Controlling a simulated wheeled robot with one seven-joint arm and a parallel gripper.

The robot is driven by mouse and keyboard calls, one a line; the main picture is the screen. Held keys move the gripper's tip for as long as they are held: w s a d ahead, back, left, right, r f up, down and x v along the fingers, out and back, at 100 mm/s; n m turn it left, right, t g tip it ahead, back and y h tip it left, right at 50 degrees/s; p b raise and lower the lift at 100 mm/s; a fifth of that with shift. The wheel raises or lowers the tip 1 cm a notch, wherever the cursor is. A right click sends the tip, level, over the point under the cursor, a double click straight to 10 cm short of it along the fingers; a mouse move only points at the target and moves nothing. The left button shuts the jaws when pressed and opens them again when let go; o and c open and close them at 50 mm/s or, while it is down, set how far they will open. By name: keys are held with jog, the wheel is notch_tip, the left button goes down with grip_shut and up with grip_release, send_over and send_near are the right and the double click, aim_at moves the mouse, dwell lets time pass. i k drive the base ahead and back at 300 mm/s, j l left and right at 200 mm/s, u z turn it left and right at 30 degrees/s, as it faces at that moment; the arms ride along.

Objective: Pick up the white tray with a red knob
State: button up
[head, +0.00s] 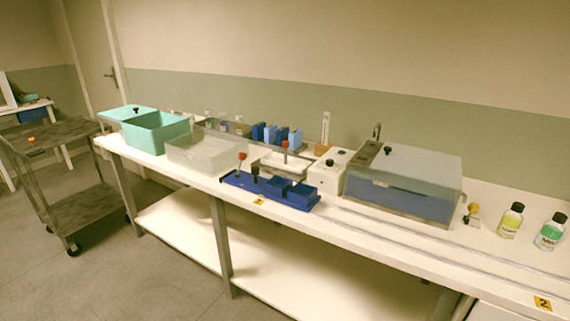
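A white tray (268,164) sits on the long white bench, near the middle of the head view. A red knob (285,145) stands up on a dark stem at the tray. A blue rack (265,190) stands right in front of it and hides part of the tray's front. A second red knob (242,156) rises at the blue rack's left end, with a black knob (255,171) beside it. My gripper is not in this view.
A clear bin (205,153) and a teal bin (156,132) stand left of the tray. A white box with a black knob (330,163) and a large grey-lidded box (405,180) stand right. Two bottles (511,220) (551,231) are farther right. A metal cart (62,140) stands left.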

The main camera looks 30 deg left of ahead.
aim_at(299, 166)
jog(key=i+j, duration=0.15)
jog(key=j, duration=0.35)
jog(key=i+j, duration=0.2)
jog(key=j, duration=0.3)
jog(key=i+j, duration=0.15)
jog(key=j, duration=0.35)
jog(key=i+j, duration=0.15)
jog(key=j, duration=0.35)
jog(key=i+j, duration=0.2)
jog(key=j, duration=0.3)
jog(key=i+j, duration=0.15)
jog(key=j, duration=0.35)
jog(key=i+j, duration=0.15)
jog(key=j, duration=0.4)
jog(key=i+j, duration=0.2)
jog(key=j, duration=0.3)
